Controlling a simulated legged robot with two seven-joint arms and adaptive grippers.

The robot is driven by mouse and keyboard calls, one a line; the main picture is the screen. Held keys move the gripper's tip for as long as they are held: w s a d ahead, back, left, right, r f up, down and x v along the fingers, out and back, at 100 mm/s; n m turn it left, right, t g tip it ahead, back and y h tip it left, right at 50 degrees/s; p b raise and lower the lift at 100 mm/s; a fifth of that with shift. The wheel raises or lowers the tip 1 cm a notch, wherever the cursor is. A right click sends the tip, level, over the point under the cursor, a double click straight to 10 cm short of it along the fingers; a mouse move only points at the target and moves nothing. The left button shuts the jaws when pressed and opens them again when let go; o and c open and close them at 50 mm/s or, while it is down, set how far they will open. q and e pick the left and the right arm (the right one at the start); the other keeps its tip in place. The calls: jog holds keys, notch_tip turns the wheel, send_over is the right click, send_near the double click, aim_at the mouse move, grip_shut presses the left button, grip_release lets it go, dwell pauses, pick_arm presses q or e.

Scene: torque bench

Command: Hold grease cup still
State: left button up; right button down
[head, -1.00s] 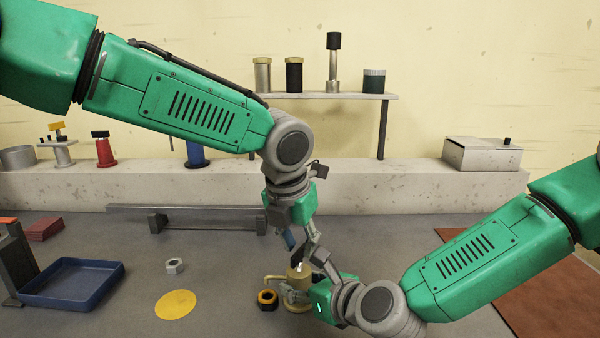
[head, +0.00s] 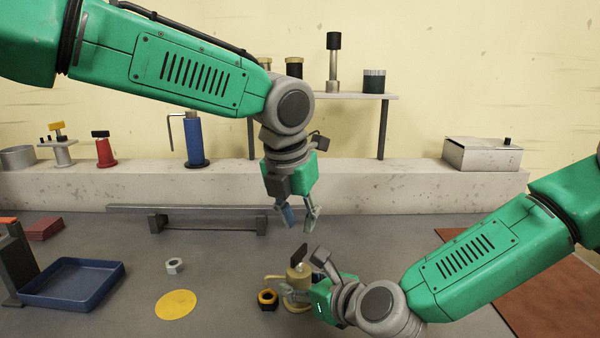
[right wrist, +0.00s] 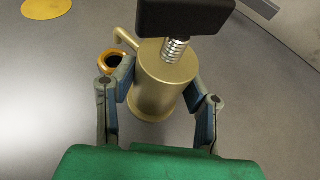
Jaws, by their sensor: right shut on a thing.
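The grease cup is a brass cylinder (head: 299,285) with a side spout, a threaded stem and a dark block-shaped top. It stands upright on the bench, and in the right wrist view the grease cup (right wrist: 165,85) sits between my fingers. My right gripper (right wrist: 160,95) is shut on its body, one finger on each side. My left gripper (head: 298,222) hangs above and behind the cup, fingers pointing down and apart, with nothing between them.
An orange-topped dark nut (head: 267,298) lies close to the cup's left. A grey nut (head: 174,265), a yellow disc (head: 176,304) and a blue tray (head: 73,284) lie further left. A low rail (head: 190,209) is behind.

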jog(key=c, duration=0.8)
grip_release()
jog(key=shift+r, duration=0.1)
jog(key=shift+c, duration=0.2)
